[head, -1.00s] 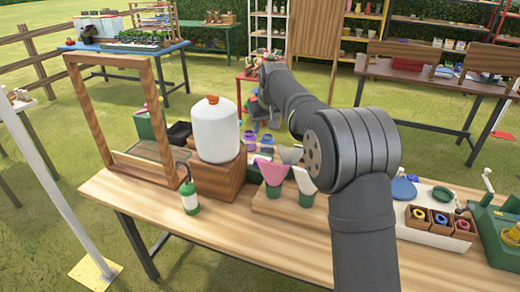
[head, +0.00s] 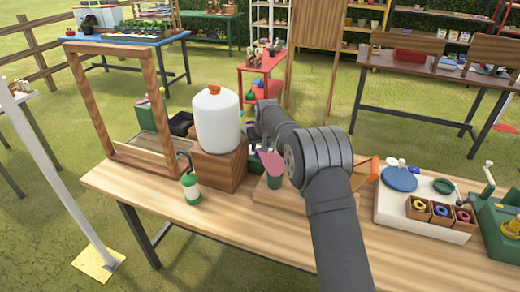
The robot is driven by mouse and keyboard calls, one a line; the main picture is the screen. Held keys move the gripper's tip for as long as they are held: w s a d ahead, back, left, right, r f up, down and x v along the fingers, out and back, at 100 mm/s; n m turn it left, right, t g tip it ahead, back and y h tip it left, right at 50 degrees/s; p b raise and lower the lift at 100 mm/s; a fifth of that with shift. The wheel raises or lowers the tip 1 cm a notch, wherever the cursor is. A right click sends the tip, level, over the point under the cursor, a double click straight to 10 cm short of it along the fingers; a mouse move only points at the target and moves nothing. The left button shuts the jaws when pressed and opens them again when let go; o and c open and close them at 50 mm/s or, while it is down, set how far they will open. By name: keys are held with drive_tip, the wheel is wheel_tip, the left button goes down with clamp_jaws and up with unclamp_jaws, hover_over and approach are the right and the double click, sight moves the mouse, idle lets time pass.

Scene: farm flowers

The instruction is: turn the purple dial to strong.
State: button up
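I cannot make out the purple dial now; my arm covers much of the middle of the bench, where small purple items showed a second ago. My arm bends back and left over the bench, and its far end is low, just right of the white tank (head: 217,122) with an orange cap. My gripper's fingers cannot be made out there, so whether they are open or shut does not show. A pink scoop-shaped piece in a green pot (head: 273,183) stands in front of that end.
A wooden frame (head: 161,90) and a green spray bottle (head: 190,188) stand at left. At right are a white tray (head: 440,232) with a blue disc (head: 400,179), small wooden boxes (head: 441,215) and a green device (head: 498,232). The front of the bench (head: 250,222) is clear.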

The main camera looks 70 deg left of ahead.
drive_tip(key=shift+x, duration=1.2)
drive_tip(key=shift+c, duration=0.5)
drive_tip(key=c, duration=0.6)
drive_tip(key=n+g, duration=0.1)
drive_tip(key=n, duration=0.3)
drive_tip(key=n+g, duration=0.1)
drive_tip(key=n, duration=0.1)
drive_tip(key=shift+w+a+n+g, duration=0.1)
drive_tip(key=shift+w+n+g, duration=0.2)
drive_tip(key=shift+w, duration=0.05)
drive_tip(key=n, duration=0.2)
drive_tip(key=n+g+h, duration=0.1)
drive_tip(key=n, duration=0.2)
drive_tip(key=shift+w+a+g, duration=0.1)
drive_tip(key=shift+a+g, duration=0.05)
drive_tip(key=shift+g, duration=0.15)
drive_tip(key=shift+n+h, duration=0.3)
